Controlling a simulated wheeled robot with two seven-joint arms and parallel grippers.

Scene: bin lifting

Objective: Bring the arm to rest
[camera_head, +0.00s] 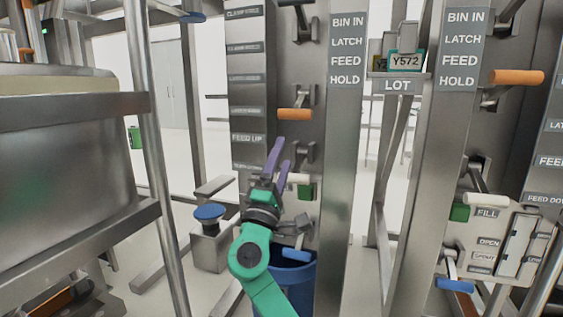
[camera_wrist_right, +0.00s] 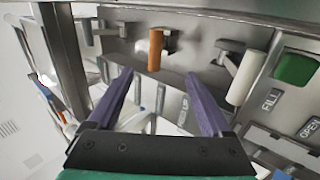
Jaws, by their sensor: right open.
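My right gripper (camera_head: 279,160) is in the middle of the head view, on a green arm that comes up from the bottom. Its two purple fingers are apart and nothing is between them. In the right wrist view the fingers (camera_wrist_right: 160,90) stand open, pointing at the machine panel. An orange handle (camera_head: 295,114) is just above the fingertips in the head view, apart from them; an orange handle (camera_wrist_right: 155,50) also shows beyond the fingers in the wrist view. A white handle (camera_head: 299,179) is close beside the gripper. My left gripper is not in view.
A steel post (camera_head: 343,180) labelled BIN IN, LATCH, FEED, HOLD stands right of the gripper. A blue knob (camera_head: 209,212) and a blue bin (camera_head: 298,275) are near the arm. A steel bin (camera_head: 70,165) in a frame fills the left. Another lever panel (camera_head: 490,235) is at right.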

